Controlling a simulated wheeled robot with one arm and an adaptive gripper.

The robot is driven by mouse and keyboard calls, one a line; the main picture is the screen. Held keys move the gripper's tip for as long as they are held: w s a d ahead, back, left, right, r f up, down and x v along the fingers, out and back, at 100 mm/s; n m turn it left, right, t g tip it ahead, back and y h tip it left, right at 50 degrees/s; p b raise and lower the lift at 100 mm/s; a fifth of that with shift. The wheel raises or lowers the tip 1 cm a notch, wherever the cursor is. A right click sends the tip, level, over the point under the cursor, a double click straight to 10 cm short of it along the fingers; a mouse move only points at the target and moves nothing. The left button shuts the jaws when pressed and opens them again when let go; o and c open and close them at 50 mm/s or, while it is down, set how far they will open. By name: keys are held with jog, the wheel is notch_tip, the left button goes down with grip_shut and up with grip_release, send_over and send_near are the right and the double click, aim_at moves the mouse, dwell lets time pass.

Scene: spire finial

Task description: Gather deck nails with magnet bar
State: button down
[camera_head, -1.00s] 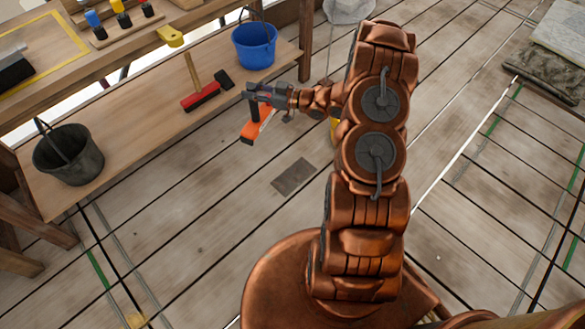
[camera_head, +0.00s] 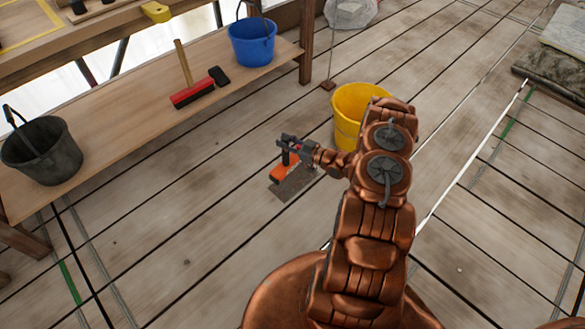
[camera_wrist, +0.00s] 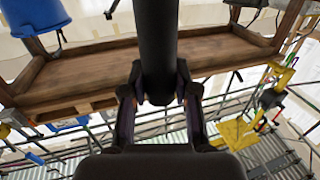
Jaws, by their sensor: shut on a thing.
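An orange magnet bar (camera_head: 285,172) with a dark upright handle is held in my gripper (camera_head: 290,146), low over the deck. My gripper is shut on the dark handle (camera_wrist: 158,45), which also fills the middle of the wrist view between the two fingers (camera_wrist: 158,100). In the head view the bar overlaps a dark grey patch (camera_head: 295,185) on the planks; I cannot tell whether it touches it. No separate nails can be made out at this size.
A yellow bucket (camera_head: 347,115) stands on the deck behind my arm, partly hidden by it. Open planks lie at the front left.

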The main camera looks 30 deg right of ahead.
jog(key=m+h+b, duration=0.1)
jog(key=b, duration=0.3)
send_over(293, 171)
jog(key=shift+t, duration=0.3)
notch_tip(293, 171, down, 11)
jog(key=shift+w+r, duration=0.15)
jog(key=shift+r, duration=0.05)
jog(key=shift+f+b, duration=2.15)
jog(key=shift+f, duration=1.15)
jog(key=shift+w+d+b+x, duration=0.4)
jog(key=shift+d+b+x, duration=0.8)
jog(key=shift+x, duration=3.2)
jog(key=shift+w+d+b, duration=0.75)
jog(key=shift+d+b, duration=1.25)
jog(key=shift+d, duration=0.6)
jog(key=shift+s+a+p+v, duration=0.4)
jog(key=shift+a+p+v, duration=0.85)
jog(key=shift+v, duration=3.2)
jog(key=shift+d+r+p, duration=0.2)
jog(key=shift+r+p, duration=0.75)
jog(key=shift+r, duration=0.55)
jog(key=shift+d+r+p, duration=0.2)
jog(key=shift+r+p, duration=0.7)
jog(key=shift+r, duration=0.55)
jog(key=shift+w+r, duration=0.1)
